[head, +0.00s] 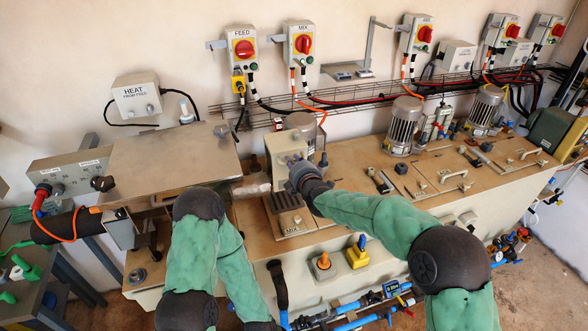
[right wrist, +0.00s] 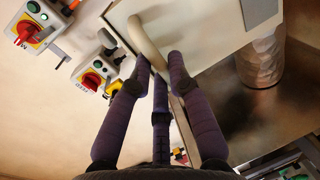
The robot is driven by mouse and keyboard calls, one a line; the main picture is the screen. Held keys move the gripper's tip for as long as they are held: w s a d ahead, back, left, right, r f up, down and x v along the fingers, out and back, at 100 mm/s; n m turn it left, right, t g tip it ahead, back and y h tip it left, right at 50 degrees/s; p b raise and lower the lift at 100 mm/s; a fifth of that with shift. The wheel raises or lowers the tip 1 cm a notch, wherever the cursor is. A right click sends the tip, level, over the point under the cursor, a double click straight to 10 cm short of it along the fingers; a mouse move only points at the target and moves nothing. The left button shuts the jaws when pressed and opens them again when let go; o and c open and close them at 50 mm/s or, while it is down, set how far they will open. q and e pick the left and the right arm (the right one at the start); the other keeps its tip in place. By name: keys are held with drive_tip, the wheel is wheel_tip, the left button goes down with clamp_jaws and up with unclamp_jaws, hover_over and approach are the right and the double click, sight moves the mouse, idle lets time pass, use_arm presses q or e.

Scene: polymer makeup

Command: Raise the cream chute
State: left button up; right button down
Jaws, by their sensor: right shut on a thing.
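The cream chute (head: 279,151) is a pale box standing on the bench top, left of centre in the head view. My right gripper (head: 297,168) is at its right side. In the right wrist view the chute's cream face (right wrist: 195,25) fills the upper middle, with a curved cream handle (right wrist: 146,42) on it. My right fingers (right wrist: 160,75) are shut on this handle; their exact contact is partly hidden. My left arm is bent at the lower left of the head view, and its gripper is out of sight.
A grey motor (head: 402,126) and handled lids (head: 452,176) stand to the right. Cables (head: 350,103) run along the wall behind.

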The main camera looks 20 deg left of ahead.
wheel_tip(320, 180, up, 6)
drive_tip(key=p, duration=0.2)
drive_tip(key=shift+r+p, duration=0.25)
drive_tip(key=shift+p, duration=0.15)
drive_tip(key=shift+f, duration=0.15)
drive_tip(key=c, duration=1.3)
unclamp_jaws()
drive_tip(key=shift+w+f, duration=0.1)
drive_tip(key=shift+o, duration=0.7)
drive_tip(key=shift+f, duration=0.15)
drive_tip(key=v, duration=1.2)
drive_tip(key=shift+f, duration=0.1)
